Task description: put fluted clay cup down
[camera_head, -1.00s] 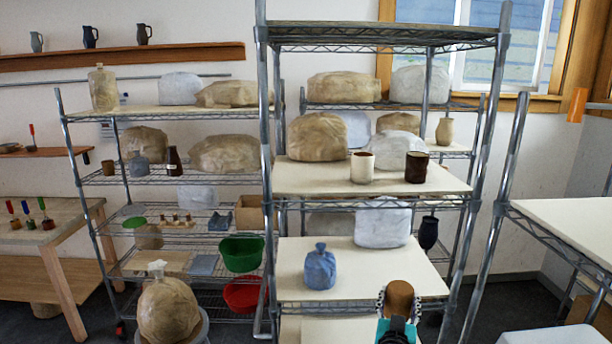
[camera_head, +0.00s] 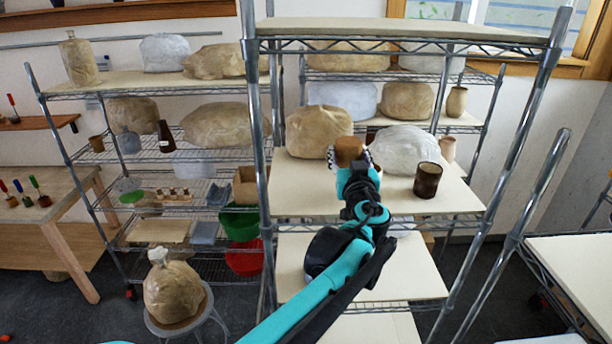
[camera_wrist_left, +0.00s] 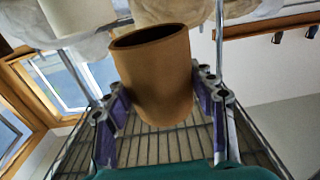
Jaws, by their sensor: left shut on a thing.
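The clay cup (camera_head: 349,152) is orange-brown and held in my left gripper (camera_head: 352,166), in front of the upper-middle board of the near rack. The left wrist view shows the cup (camera_wrist_left: 158,80) large, mouth toward the top, tilted in the picture, with the gripper's fingers (camera_wrist_left: 160,105) on both sides of its lower body. Its fluting cannot be made out. I cannot tell whether its base touches the shelf board (camera_head: 310,185). My right gripper is not in view.
A dark brown cup (camera_head: 427,180) stands on the same board, right of my gripper. A white wrapped bundle (camera_head: 405,149) and a tan bundle (camera_head: 318,131) lie behind. The rack's front posts (camera_head: 252,130) flank the board. Bare board shows at the left front.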

